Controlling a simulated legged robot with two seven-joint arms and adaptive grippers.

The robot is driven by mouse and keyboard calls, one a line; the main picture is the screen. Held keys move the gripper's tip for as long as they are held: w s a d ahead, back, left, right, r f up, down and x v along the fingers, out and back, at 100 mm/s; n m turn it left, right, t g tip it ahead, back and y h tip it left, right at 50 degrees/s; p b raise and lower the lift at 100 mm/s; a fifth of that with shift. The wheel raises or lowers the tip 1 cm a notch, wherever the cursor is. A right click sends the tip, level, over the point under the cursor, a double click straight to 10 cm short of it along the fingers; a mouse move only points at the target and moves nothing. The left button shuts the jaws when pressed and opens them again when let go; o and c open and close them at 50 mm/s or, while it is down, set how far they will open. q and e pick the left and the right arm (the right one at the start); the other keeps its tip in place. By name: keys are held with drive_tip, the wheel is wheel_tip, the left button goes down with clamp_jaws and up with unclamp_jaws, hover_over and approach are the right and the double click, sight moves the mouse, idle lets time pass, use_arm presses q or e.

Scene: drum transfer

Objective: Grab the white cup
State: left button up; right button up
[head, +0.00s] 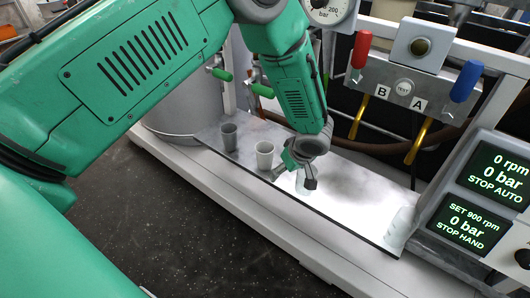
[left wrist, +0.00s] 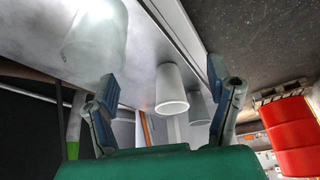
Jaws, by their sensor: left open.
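A white cup (head: 264,155) stands upright on the pale metal shelf (head: 350,205), just left of my left gripper (head: 297,178). The gripper points down, its fingers apart, partly in front of a pale, glassy cup (head: 304,186). In the left wrist view a white cup (left wrist: 171,92) shows between the two open fingers of the left gripper (left wrist: 163,82), farther off and not touched. The pale cup (left wrist: 95,40) is large and close at the upper left, beside one finger; whether they touch I cannot tell. My right gripper is not in view.
A grey cup (head: 229,138) stands left of the white cup. Another pale, see-through object (head: 399,229) is at the shelf's right end. A control panel (head: 485,195) with screens stands at the right, and a valve plate (head: 405,85) with handles is behind.

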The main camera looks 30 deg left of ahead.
use_arm(q)
drive_tip(key=b, duration=0.1)
approach(265, 152)
drive_tip(key=f, duration=0.1)
drive_tip(key=s+f, duration=0.1)
drive_tip(key=shift+f, duration=0.35)
drive_tip(key=shift+a+f, duration=0.2)
drive_tip(key=shift+a, duration=0.35)
drive_tip(key=x, duration=0.1)
drive_tip(key=b+x, duration=0.1)
drive_tip(key=x, duration=0.1)
drive_tip(key=shift+d+f+b, duration=0.25)
drive_tip(key=shift+f+b, duration=0.05)
drive_tip(key=shift+w+a+f, duration=0.2)
drive_tip(key=shift+f, duration=0.2)
drive_tip(key=shift+a, duration=0.15)
drive_tip(key=c, duration=1)
drive_tip(key=shift+c, duration=0.2)
